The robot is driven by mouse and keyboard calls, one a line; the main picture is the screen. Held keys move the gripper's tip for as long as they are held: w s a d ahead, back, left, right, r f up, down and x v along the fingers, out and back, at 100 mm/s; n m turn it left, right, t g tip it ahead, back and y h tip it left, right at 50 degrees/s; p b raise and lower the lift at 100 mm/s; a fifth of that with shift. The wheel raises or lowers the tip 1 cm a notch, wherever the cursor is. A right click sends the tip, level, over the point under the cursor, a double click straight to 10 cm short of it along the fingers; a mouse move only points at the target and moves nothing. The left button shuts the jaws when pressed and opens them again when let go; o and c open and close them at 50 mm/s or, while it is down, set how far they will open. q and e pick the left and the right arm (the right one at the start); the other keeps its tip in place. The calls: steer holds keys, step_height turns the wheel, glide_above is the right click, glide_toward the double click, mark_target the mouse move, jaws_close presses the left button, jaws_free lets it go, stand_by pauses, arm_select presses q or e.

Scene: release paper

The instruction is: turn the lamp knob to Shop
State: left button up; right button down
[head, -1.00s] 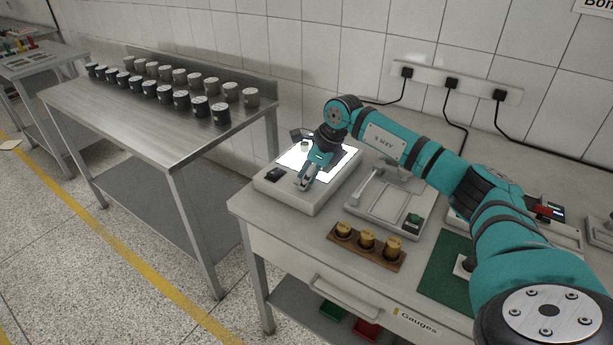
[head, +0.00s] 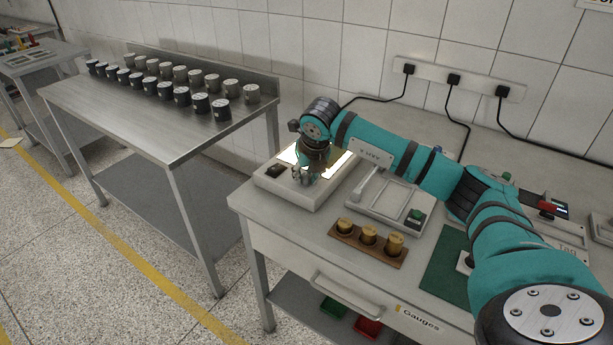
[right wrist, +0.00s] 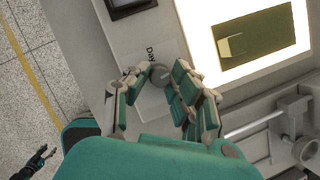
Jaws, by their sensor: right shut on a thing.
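The lamp box (head: 277,188) is a pale unit at the table's back left corner with a lit panel (head: 341,163). My right gripper (head: 306,178) is over its front part. In the right wrist view, the fingers of my right gripper (right wrist: 161,78) are shut on a small round grey knob (right wrist: 160,73), partly hidden between them. The word "Day" shows beside the knob; the Shop mark and the knob's pointer cannot be made out. A small dark and teal shape (right wrist: 38,160) at the lower left seems to be my left gripper; its jaws are too small to judge.
A dark switch (head: 276,171) sits on the lamp box's left. To the right stands a grey fixture (head: 375,205). A wooden block (head: 367,244) with three brass pieces is near the front edge.

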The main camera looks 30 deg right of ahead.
steer(key=shift+w+r+m+h, duration=0.1)
steer(key=shift+m+h, duration=0.3)
steer(key=shift+m, duration=0.6)
steer(key=c, duration=1.1)
jaws_free()
steer(key=shift+b, duration=0.3)
steer(key=shift+c, duration=0.2)
steer(key=v, duration=1.2)
